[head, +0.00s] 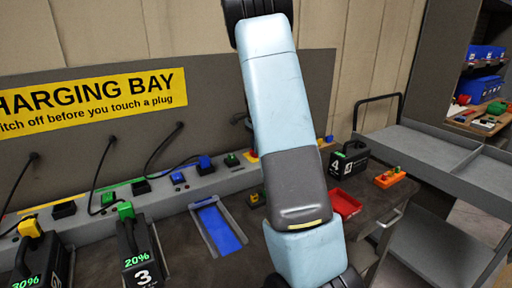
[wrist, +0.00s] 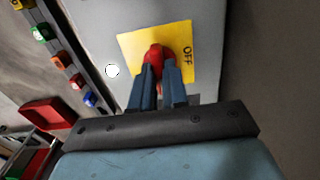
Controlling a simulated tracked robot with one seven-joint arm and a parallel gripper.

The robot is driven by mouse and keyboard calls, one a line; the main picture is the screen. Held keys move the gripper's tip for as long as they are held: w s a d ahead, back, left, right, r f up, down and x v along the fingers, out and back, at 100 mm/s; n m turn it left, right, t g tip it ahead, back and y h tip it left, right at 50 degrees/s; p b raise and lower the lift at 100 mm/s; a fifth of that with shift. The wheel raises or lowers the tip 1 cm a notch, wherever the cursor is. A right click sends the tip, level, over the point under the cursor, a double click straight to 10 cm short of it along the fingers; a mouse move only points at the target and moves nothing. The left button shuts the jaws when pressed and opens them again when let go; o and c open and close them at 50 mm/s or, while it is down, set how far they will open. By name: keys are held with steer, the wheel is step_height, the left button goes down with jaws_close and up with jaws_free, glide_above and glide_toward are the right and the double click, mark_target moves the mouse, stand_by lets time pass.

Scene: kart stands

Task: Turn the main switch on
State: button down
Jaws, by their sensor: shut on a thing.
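The main switch is a red knob (wrist: 153,53) on a yellow plate (wrist: 130,44) in the wrist view. The word OFF is printed at the plate's right side. My gripper (wrist: 160,74) is shut on the red knob, with one dark finger on each side of it. The fingers cover part of the knob, so its exact angle is hard to tell. A round white lamp or button (wrist: 112,70) sits on the grey panel left of the plate. In the head view my arm hides the gripper and the knob.
A charging bay sign (head: 95,95) hangs behind a grey strip with cables and coloured plugs. A battery marked 3 (head: 138,255) stands at front left, a blue tray (head: 220,230) beside it. A red tray (head: 345,204) and grey cart (head: 425,150) are at right.

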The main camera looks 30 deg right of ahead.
steer(key=shift+w+a, duration=0.1)
steer(key=c, duration=1.1)
jaws_free()
steer(key=shift+c, duration=0.2)
step_height(320, 180, up, 14)
steer(key=shift+f, duration=0.15)
